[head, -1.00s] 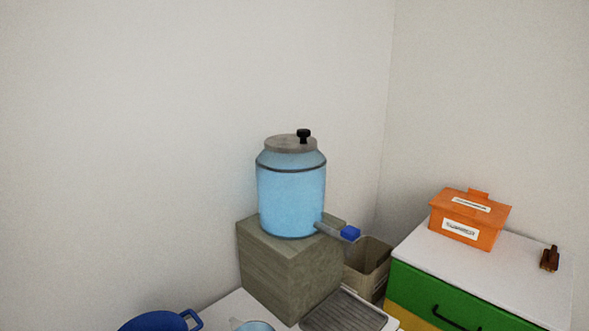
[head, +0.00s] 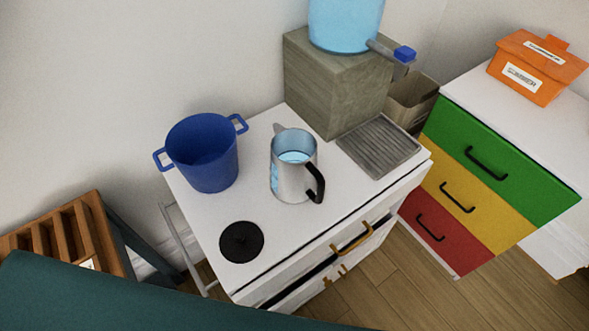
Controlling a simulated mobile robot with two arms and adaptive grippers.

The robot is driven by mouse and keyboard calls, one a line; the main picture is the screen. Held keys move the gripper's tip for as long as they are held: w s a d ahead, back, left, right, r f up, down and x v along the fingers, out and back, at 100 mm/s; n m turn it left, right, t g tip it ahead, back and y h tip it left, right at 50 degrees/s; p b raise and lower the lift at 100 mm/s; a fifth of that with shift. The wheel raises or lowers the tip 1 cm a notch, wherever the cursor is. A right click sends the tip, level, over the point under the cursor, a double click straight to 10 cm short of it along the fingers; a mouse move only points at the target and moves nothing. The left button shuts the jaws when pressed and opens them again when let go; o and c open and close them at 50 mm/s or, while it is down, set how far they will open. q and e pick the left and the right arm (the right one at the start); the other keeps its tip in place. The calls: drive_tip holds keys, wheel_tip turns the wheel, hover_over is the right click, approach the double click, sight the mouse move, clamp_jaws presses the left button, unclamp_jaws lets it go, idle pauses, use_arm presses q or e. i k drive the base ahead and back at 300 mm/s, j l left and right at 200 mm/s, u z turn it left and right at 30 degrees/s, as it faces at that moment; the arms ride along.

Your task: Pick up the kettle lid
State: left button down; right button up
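A round black lid with a small knob (head: 241,242) lies flat on the white cabinet top near its front left corner. An open metal kettle (head: 293,172) with a black handle and a spout stands upright behind and to the right of it, with light blue liquid showing inside. Neither of my grippers shows in the head view.
A blue two-handled pot (head: 205,155) stands on the white cabinet top (head: 262,198), left of the kettle. A grey drip tray (head: 379,146) and a stone block (head: 335,85) bearing a blue dispenser (head: 345,22) are at the back right. A teal surface (head: 130,300) crosses the lower left foreground.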

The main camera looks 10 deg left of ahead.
sight(241, 242)
drive_tip(key=u, duration=1.4)
drive_tip(key=k+l+u, duration=0.15)
drive_tip(key=l+u, duration=0.25)
drive_tip(key=k+l+u, duration=0.15)
drive_tip(key=u, duration=0.3)
drive_tip(key=k+l+u, duration=0.25)
drive_tip(key=u, duration=0.15)
drive_tip(key=k+l, duration=0.45)
drive_tip(key=i, duration=0.45)
